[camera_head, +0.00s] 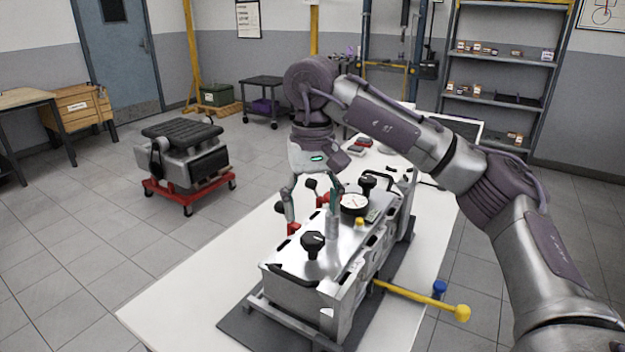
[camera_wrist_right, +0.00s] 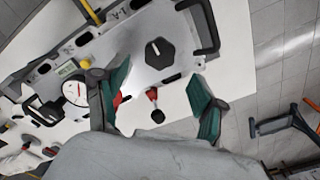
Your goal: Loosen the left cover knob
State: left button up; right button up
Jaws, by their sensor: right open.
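A metal engine cover (camera_head: 345,262) lies on the bench and carries two black knobs. The near-left knob (camera_head: 313,243) is by a black carry handle (camera_head: 292,279); the far knob (camera_head: 368,182) is behind a round gauge (camera_head: 353,204). My right gripper (camera_head: 312,224) is open and points down over the cover, close to the near-left knob. In the right wrist view, the near-left knob (camera_wrist_right: 160,53) shows just beyond the gap between the open green-padded fingers (camera_wrist_right: 157,76), with nothing gripped. My left gripper is out of view.
A yellow bar (camera_head: 415,298) sticks out from the engine's right side, beside a blue object (camera_head: 439,289). A small red-and-black part (camera_wrist_right: 155,104) shows between the fingers in the wrist view. The white bench top (camera_head: 190,305) is clear at the front left.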

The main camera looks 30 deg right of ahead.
aim_at(312, 236)
notch_tip(312, 236, up, 6)
dwell(0.6)
